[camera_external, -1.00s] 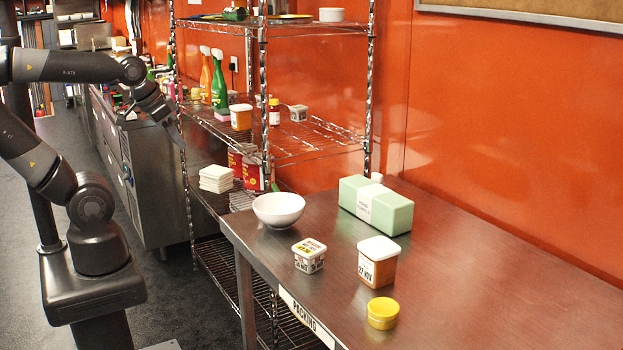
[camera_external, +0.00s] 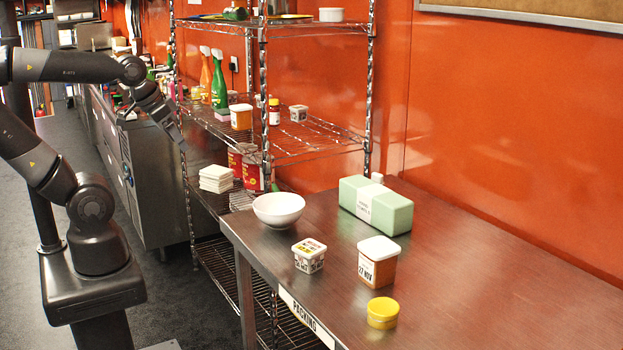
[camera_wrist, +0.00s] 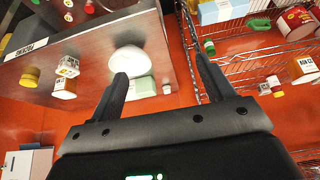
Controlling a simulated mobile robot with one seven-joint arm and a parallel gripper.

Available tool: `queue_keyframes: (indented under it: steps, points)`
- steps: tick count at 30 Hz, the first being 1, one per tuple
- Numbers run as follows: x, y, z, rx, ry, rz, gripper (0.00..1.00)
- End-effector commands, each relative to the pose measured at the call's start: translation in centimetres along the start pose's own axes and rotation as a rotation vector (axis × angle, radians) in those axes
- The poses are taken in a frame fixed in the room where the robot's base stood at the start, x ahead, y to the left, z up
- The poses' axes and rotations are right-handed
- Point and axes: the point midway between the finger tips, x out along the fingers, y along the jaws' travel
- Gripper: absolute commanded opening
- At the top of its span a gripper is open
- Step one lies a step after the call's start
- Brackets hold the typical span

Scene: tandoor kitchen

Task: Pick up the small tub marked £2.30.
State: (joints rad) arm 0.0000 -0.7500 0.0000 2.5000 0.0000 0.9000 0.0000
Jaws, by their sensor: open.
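A small white tub (camera_external: 309,255) with a red and yellow lid label and black print on its side stands on the steel table near its front edge. Its price is too small to read surely. It also shows in the wrist view (camera_wrist: 68,66). A similar small tub (camera_external: 299,113) sits on the wire rack's middle shelf; its marking is unreadable. My gripper (camera_external: 180,138) is left of the rack, well away from both tubs. In the wrist view its two fingers (camera_wrist: 160,68) are spread with nothing held between them.
On the table (camera_external: 500,270) are a white bowl (camera_external: 278,209), a green box (camera_external: 376,205), an orange tub with white lid (camera_external: 378,262) and a yellow-lidded pot (camera_external: 382,313). The wire rack (camera_external: 266,120) holds bottles and tubs. The table's right side is clear.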

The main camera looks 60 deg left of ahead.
Motion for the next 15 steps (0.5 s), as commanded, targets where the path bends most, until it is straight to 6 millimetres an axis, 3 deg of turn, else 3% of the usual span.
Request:
queue_keyframes:
  steps: [8, 15]
  points:
    - [0.3, 0.6, -0.9, 0.091, -0.021, -0.011, 0.75]
    - [2.2, 4.5, -5.3, 0.573, -0.129, -0.028, 0.75]
